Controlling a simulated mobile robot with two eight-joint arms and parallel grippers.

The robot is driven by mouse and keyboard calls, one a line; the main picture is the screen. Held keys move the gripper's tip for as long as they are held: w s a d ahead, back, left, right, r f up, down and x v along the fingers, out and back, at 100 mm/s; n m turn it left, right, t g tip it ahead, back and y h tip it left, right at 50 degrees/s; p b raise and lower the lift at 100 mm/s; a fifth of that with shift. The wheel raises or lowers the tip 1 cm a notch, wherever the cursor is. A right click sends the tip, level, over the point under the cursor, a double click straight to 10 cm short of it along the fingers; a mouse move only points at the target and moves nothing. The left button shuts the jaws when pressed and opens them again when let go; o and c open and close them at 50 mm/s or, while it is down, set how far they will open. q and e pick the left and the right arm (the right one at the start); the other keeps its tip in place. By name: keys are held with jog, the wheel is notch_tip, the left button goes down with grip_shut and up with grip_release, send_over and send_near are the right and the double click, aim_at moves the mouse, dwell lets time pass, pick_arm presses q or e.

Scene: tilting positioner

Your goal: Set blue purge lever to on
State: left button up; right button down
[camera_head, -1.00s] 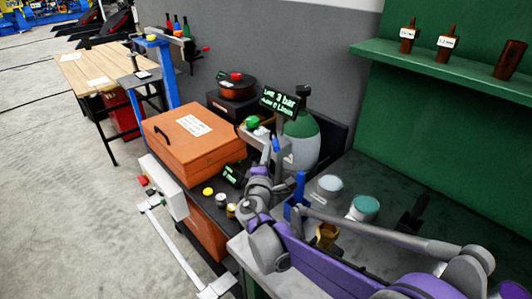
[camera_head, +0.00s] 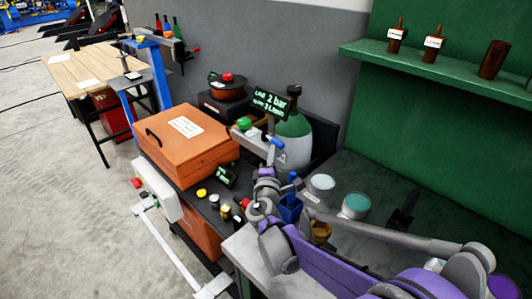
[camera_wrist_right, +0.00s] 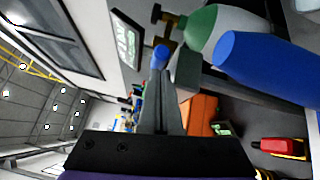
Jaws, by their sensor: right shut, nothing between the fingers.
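The blue purge lever (camera_head: 277,143) is a short blue handle on the grey bracket in front of the green-and-grey gas cylinder (camera_head: 293,140). It tilts to the right. My right gripper (camera_head: 267,170) is just below it, fingers pointing up toward it, shut and empty. In the right wrist view the shut fingers (camera_wrist_right: 162,95) point at a small blue tip (camera_wrist_right: 160,57), apparently the lever; contact cannot be told. A display (camera_head: 270,103) with green text stands above the lever. My left gripper is out of view.
An orange case (camera_head: 185,155) lies left of the lever. A blue holder (camera_head: 290,209) with a blue handle stands close right of my wrist; a large blue shape is near in the wrist view. Small knobs (camera_head: 202,193) and lidded tins (camera_head: 356,204) are nearby.

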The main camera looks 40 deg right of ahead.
jog(key=shift+s+d+r, duration=0.1)
jog(key=shift+s+d, duration=0.2)
jog(key=shift+d, duration=0.45)
jog(key=shift+d+r+p, duration=0.1)
jog(key=shift+d+p, duration=0.1)
jog(key=shift+p, duration=0.1)
jog(key=shift+s, duration=0.1)
jog(key=v, duration=1.1)
jog(key=shift+a, duration=0.25)
